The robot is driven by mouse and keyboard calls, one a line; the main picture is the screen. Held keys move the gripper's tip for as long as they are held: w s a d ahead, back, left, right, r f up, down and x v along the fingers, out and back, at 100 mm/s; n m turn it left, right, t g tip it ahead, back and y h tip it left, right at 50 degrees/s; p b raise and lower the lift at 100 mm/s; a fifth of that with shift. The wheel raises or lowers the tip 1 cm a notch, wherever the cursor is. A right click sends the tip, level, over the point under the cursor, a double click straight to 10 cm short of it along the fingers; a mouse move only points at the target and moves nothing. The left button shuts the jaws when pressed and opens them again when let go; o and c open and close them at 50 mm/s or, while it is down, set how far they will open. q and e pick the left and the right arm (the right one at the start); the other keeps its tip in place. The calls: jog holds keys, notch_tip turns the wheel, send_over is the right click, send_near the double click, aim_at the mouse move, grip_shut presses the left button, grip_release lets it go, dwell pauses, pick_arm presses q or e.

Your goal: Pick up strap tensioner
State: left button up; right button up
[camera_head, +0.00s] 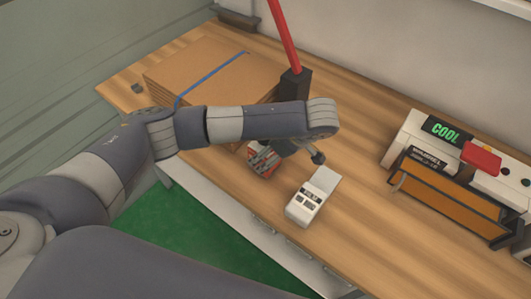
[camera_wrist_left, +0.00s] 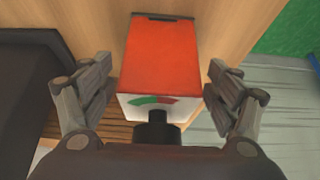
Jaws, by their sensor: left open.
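A red box-shaped tool with a pale end and a red-green gauge, which I take for the strap tensioner (camera_wrist_left: 160,55), lies on the wooden bench. It also shows in the head view (camera_head: 262,160), partly hidden by my left wrist. My left gripper (camera_wrist_left: 160,72) is open, with one finger on each side of the tool. Gaps show between the fingers and its sides. A black round part sits at the gauge end, between the fingers. In the head view my left gripper (camera_head: 278,151) is low over the bench's front edge. My right gripper is not in view.
A white device (camera_head: 304,203) stands just right of the gripper. A cardboard stack (camera_head: 195,68) with a blue strap and a black holder with a red bar (camera_head: 294,82) are behind the arm. A sealer marked COOL (camera_head: 440,165) is at right. Bare bench lies between.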

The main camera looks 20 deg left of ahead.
pick_arm(q)
jog(key=shift+x, duration=1.35)
jog(key=shift+w+r, duration=0.1)
jog(key=c, duration=1.8)
